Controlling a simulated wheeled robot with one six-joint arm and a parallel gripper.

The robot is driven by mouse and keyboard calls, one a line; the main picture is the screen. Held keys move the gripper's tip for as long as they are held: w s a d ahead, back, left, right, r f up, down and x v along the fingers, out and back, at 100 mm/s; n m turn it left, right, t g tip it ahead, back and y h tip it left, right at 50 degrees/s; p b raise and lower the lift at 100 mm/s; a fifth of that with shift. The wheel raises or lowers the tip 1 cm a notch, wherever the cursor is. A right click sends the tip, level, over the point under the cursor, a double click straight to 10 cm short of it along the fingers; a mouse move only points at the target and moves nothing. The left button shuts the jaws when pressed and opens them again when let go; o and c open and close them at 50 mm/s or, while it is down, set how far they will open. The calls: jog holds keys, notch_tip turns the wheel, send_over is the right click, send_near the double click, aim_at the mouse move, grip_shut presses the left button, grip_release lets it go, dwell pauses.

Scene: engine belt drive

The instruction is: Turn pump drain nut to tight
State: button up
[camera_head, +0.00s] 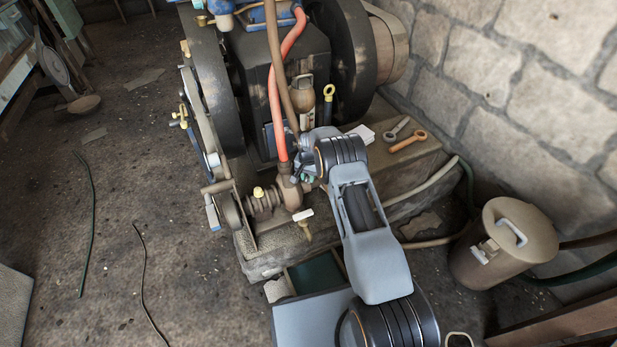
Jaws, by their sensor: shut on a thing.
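The pump (288,192) is a brown, rusty casting low at the front of the engine, with a red hose coming down into its top. My gripper (303,174) reaches the right side of the pump from the right and is shut. The small part between its jaws sits at the pump's side, where the drain nut would be. The fingers and wrist cover the nut, so its shape and angle cannot be told.
A brass tap with a white handle (303,214) hangs below the pump. Belt and flywheel (213,85) are at left; the left floor is mostly clear.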

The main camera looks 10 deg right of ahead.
aim_at(308, 177)
jog(key=shift+m, duration=1)
jog(key=o, duration=0.6)
jog(key=shift+o, duration=0.2)
notch_tip(308, 177, up, 14)
jog(key=p, duration=0.4)
jog(key=shift+f, duration=0.1)
